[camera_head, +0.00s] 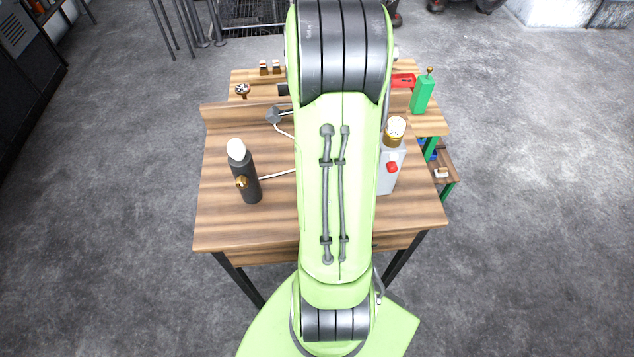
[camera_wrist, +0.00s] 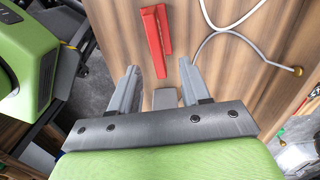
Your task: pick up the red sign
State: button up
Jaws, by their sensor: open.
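A red piece (camera_wrist: 154,42), which looks like the red sign, lies on the wooden tabletop (camera_wrist: 108,22) in the wrist view, with a raised bar along it. My gripper (camera_wrist: 159,80) is open and empty, its two grey fingers pointing toward the lower end of the red piece and apart from it. In the head view a red piece (camera_head: 403,80) shows at the far right of the table, partly hidden by my arm; I cannot tell if it is the same one. My gripper is hidden there.
A dark cylinder with a white top (camera_head: 244,172) stands on the near table (camera_head: 215,220). A pale cable (camera_wrist: 232,30) lies right of the red piece.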

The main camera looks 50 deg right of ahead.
jog(key=f, duration=0.2)
jog(key=a+f, duration=0.1)
jog(key=f, duration=0.1)
jog(key=shift+a, duration=0.2)
jog(key=f, duration=0.3)
jog(key=f+b, duration=0.1)
jog(key=f, duration=0.1)
jog(key=shift+d+f, duration=0.1)
jog(key=shift+d, duration=0.3)
jog(key=shift+a, duration=0.15)
grip_shut()
